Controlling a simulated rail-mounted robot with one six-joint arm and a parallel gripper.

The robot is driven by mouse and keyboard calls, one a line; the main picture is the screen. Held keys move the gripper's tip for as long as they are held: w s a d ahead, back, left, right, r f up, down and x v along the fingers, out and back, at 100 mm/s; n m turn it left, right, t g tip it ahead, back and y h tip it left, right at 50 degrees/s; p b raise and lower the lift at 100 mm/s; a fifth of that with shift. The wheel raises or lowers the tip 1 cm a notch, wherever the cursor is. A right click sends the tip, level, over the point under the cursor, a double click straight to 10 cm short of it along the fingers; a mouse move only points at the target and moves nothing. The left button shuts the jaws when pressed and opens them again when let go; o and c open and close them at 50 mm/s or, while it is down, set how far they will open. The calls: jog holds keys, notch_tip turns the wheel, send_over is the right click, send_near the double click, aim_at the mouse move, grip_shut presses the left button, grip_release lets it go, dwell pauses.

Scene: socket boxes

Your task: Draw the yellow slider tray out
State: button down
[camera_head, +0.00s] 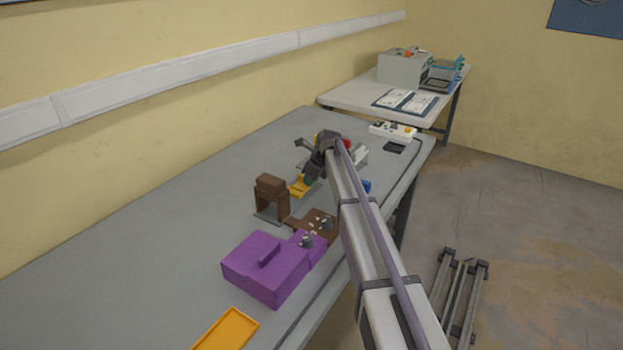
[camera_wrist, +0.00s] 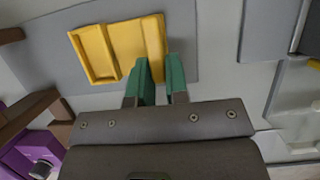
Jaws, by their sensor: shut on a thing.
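The yellow slider tray (camera_wrist: 125,45) lies on a grey base plate (camera_wrist: 190,60) in the wrist view. It has a raised-rim part at left and a flatter part at right. My gripper (camera_wrist: 159,72) has its green fingertips at the right part's lower edge, with a narrow gap between them, closed on the tray. In the head view the yellow tray (camera_head: 299,187) shows small, just below my gripper (camera_head: 311,176). My arm hides part of the area behind. The exact contact between fingertips and tray is hard to see.
A brown block stand (camera_head: 270,198) is left of the tray. A purple box (camera_head: 265,272) and a brown piece (camera_head: 317,222) are nearer, beside my arm. An orange-yellow tray (camera_head: 227,330) lies at the front. The bench's left side (camera_head: 130,235) is clear.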

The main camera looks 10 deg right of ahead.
jog(key=c, duration=1.1)
grip_release()
jog(key=shift+w+d, duration=0.15)
jog(key=shift+d, duration=0.05)
jog(key=p+v, duration=1)
jog(key=v, duration=0.1)
jog(key=s+a+n+g+h, duration=0.1)
jog(key=s+n, duration=0.8)
jog(key=s, duration=0.4)
jog(key=s+a+f+n+g+h, duration=0.1)
jog(key=s+n, duration=0.7)
jog(key=s, duration=0.6)
jog(key=s+a+n+g+h, duration=0.1)
jog(key=s+n, duration=0.8)
jog(key=s, duration=0.5)
jog(key=shift+a+f+n, duration=0.25)
jog(key=shift+f+n, duration=0.05)
